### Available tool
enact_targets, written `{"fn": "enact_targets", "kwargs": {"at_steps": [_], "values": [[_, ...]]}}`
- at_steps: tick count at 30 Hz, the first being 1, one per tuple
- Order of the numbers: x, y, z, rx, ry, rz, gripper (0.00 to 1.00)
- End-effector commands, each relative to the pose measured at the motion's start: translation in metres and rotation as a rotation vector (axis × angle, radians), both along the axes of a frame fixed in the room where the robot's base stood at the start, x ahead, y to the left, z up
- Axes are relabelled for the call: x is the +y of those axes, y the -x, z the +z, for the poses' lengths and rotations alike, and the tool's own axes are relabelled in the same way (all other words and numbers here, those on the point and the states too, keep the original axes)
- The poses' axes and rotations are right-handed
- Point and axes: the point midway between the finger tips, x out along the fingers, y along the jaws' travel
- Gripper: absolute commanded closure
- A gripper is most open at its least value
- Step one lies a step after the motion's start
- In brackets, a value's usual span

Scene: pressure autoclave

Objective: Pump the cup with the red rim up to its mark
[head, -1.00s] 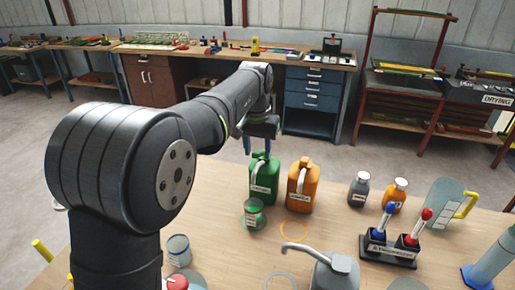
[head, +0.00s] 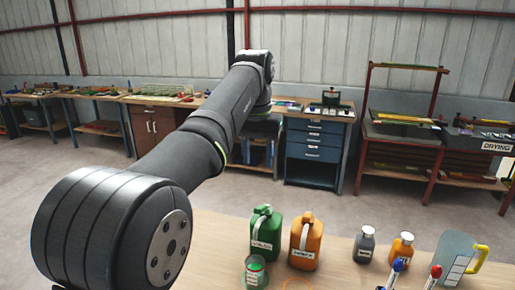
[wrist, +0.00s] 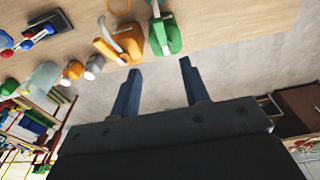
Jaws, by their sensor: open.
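My gripper (wrist: 160,70) is open and empty in the wrist view, its two blue fingers apart. In the head view it hangs at the end of my raised arm, partly hidden, beyond the table's back edge. A cup with green in it (head: 256,272) stands in front of the green jug at the bottom of the head view. No cup with a red rim can be made out now. The grey pump seen earlier is outside the present head view.
A green jug (head: 265,233), an orange jug (head: 305,241), a grey bottle (head: 365,244), an orange bottle (head: 401,248) and a clear pitcher (head: 451,259) with a yellow handle stand on the table (head: 213,225). Blue and red handles (head: 397,265) show at the bottom edge.

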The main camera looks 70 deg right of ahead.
Motion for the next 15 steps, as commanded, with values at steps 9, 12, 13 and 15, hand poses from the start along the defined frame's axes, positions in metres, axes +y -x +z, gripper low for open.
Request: {"fn": "enact_targets", "kwargs": {"at_steps": [9,12,13,15], "values": [[0.002,0.000,0.020,0.000,-0.001,0.000,0.58],[0.002,0.000,0.020,0.000,-0.001,0.000,0.58],[0.002,0.000,0.020,0.000,-0.001,0.000,0.58],[0.002,0.000,0.020,0.000,-0.001,0.000,0.58]]}}
